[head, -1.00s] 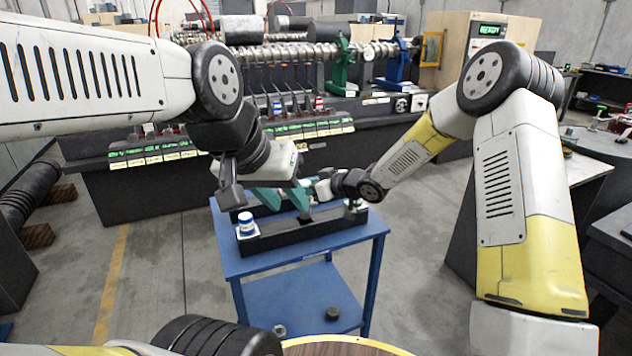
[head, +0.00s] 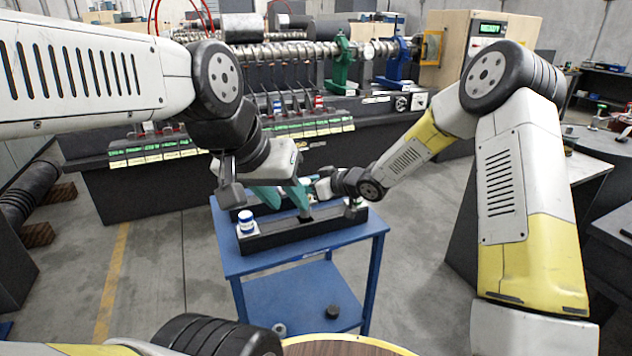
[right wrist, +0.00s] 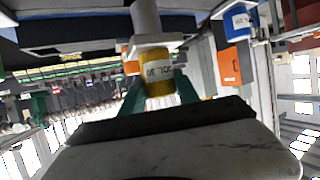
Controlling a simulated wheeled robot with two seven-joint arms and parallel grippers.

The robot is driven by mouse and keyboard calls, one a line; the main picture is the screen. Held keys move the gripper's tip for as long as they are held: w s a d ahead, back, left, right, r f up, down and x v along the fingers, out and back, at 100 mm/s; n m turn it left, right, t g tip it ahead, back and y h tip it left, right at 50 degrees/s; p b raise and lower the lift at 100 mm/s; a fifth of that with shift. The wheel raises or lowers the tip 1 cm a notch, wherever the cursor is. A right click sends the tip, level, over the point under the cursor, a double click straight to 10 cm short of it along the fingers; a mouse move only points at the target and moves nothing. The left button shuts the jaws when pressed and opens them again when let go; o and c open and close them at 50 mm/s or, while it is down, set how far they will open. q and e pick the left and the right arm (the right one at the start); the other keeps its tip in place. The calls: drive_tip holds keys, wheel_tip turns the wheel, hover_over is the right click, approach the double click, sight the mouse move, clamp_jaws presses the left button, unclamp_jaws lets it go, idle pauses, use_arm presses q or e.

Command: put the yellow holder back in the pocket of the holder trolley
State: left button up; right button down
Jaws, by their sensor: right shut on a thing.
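The yellow holder (right wrist: 158,75) is between the teal fingers of my right gripper (right wrist: 158,92) in the right wrist view. It has a printed label, a pale flange and a grey shank (right wrist: 146,18). In the head view my right gripper (head: 318,187) is over the blue trolley (head: 232,262), partly behind my left gripper; the yellow holder cannot be made out there. My left gripper (head: 283,196) hangs over the trolley with its teal fingers apart, and nothing shows between them. The black rack (head: 285,238) lies along the trolley top. The pocket is hidden.
A blue-and-white holder (head: 246,219) stands at the rack's left end; a blue one also shows in the right wrist view (right wrist: 238,20). A dark round piece (head: 332,312) lies on the trolley's lower shelf. A long machine (head: 210,170) stands behind. The grey floor left of the trolley is clear.

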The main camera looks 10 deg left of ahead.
sight(314, 202)
drive_tip(key=shift+f, duration=2.95)
drive_tip(key=c, duration=1)
unclamp_jaws()
drive_tip(key=shift+c, duration=0.2)
drive_tip(key=shift+o, duration=1.1)
drive_tip(key=shift+f, duration=0.15)
drive_tip(key=v, duration=0.8)
drive_tip(key=shift+a, duration=0.1)
